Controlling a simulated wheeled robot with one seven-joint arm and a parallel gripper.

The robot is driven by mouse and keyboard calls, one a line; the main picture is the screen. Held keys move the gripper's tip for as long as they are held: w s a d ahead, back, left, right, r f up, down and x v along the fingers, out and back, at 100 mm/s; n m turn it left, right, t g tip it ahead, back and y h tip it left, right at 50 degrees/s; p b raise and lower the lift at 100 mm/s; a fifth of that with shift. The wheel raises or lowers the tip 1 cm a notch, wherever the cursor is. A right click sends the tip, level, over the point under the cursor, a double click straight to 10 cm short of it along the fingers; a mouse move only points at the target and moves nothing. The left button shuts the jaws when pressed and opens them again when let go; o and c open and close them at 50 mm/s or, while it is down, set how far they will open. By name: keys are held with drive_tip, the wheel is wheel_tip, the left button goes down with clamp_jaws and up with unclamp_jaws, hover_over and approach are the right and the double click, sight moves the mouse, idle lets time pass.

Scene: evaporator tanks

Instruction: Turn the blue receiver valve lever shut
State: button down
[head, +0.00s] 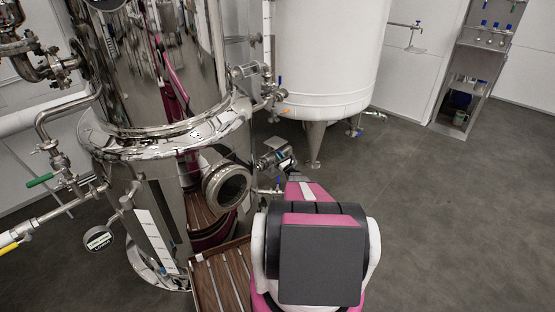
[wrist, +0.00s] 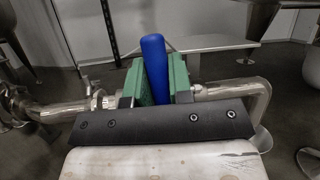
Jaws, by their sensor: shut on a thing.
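The blue receiver valve lever (wrist: 155,66) stands nearly upright between the two green finger pads of my gripper (wrist: 157,82) in the wrist view. The pads close on it from both sides, and its lower end is hidden behind the dark gripper bar. Steel pipe runs to the left and right behind the fingers, and the valve body is mostly hidden. In the head view my arm reaches forward, with my gripper (head: 276,155) low beside the polished steel tank (head: 170,60). I cannot make out the held lever there.
A white tank (head: 330,55) on steel legs stands behind my gripper. Another small blue handle (head: 280,80) sits on piping above. A round port (head: 227,186) juts from the steel tank at left, near wooden steps (head: 222,280). Floor at right is clear.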

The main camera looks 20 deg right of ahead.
drive_tip(key=shift+w+d+m+h, duration=0.15)
drive_tip(key=shift+d+m+h, duration=0.25)
drive_tip(key=shift+m, duration=0.4)
drive_tip(key=c, duration=1)
unclamp_jaws()
drive_tip(key=shift+c, duration=0.2)
drive_tip(key=v, duration=1)
drive_tip(key=shift+s+f, duration=0.25)
drive_tip(key=shift+s, duration=0.1)
drive_tip(key=shift+d, duration=0.1)
